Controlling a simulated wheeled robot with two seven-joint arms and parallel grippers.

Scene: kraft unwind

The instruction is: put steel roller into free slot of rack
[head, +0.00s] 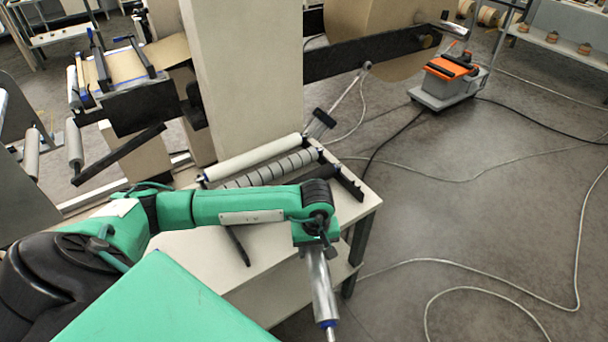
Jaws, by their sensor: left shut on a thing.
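My left gripper (314,240) is shut on the steel roller (322,288). The roller hangs steeply down, slightly tilted, past the right end of the table, with a blue collar and thin shaft end at the bottom. Its upper end is hidden by the gripper. The rack (347,183) stands on the table behind my forearm, its dark right bracket showing. It holds a white roller (255,157) at the back and a grey roller with dark rings (272,169) in front of it. The bracket runs on forward without a visible roller; my arm hides the rack's front left part.
The pale table (205,251) has a lower shelf and carries a thin black bar (238,246). A beige column (238,75) and a dark machine beam (370,57) stand behind. An orange and grey unit (449,80) and cables lie on the open floor at right.

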